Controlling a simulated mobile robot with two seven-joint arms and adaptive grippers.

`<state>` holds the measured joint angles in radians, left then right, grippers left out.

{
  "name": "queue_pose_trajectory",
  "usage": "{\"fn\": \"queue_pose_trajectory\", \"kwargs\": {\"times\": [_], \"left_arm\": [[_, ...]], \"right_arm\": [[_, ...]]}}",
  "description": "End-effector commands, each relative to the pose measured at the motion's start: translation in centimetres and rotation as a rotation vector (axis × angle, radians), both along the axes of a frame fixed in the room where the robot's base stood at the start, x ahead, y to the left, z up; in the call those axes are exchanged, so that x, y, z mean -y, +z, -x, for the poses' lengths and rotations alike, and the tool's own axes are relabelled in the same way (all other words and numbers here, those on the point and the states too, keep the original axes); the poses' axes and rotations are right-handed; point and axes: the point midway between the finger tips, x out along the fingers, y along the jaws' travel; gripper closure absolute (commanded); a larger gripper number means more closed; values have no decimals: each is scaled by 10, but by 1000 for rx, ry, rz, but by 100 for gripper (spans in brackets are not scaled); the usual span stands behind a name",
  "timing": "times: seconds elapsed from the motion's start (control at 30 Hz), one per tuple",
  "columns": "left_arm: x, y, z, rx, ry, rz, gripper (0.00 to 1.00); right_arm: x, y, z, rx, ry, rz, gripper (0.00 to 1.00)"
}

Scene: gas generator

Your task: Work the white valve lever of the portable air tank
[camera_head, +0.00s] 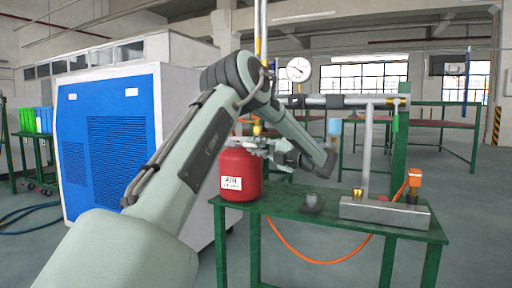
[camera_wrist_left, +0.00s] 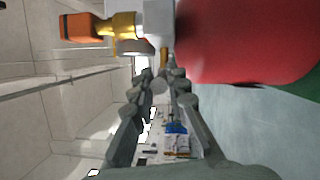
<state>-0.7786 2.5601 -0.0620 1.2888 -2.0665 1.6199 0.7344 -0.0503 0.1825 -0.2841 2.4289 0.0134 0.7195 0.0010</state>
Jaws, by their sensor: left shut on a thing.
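The red portable air tank (camera_head: 240,178), with a white "AIR" label, stands upright on the left end of the green table. Its red body also fills the upper right of the left wrist view (camera_wrist_left: 245,35). My left gripper (camera_head: 258,146) is at the brass fitting on top of the tank. In the left wrist view, the gripper's fingertips (camera_wrist_left: 163,80) are shut at the white valve part (camera_wrist_left: 158,22), beside the brass and orange fitting (camera_wrist_left: 100,27). The fingers partly hide the white valve lever. My right gripper is not in view.
The green table (camera_head: 320,222) also holds a grey metal block with a post (camera_head: 385,212) and a small dark fitting (camera_head: 312,203). An orange hose (camera_head: 310,258) hangs below. A pressure gauge (camera_head: 298,69) is above. A blue-fronted machine (camera_head: 110,140) stands left.

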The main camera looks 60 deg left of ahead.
Motion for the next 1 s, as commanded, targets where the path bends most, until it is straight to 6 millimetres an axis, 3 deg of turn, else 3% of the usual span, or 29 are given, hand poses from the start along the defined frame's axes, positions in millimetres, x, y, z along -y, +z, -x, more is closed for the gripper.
{"fn": "queue_pose_trajectory", "kwargs": {"times": [0.1, 0.13, 0.3, 0.67, 0.77, 1.0], "left_arm": [[0, 0, 0, -3, -1, -2, 100], [0, 0, 0, -2, -2, -1, 84], [0, 0, 0, -1, -1, -1, 64], [4, -1, -2, -1, -1, 1, 64], [17, -3, -5, -2, -2, 2, 64], [66, -7, -17, -2, -3, 2, 64]], "right_arm": [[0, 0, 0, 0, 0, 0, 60], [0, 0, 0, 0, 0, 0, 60], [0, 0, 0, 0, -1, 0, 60], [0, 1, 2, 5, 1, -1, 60], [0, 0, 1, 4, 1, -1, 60], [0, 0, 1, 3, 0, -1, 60]]}}
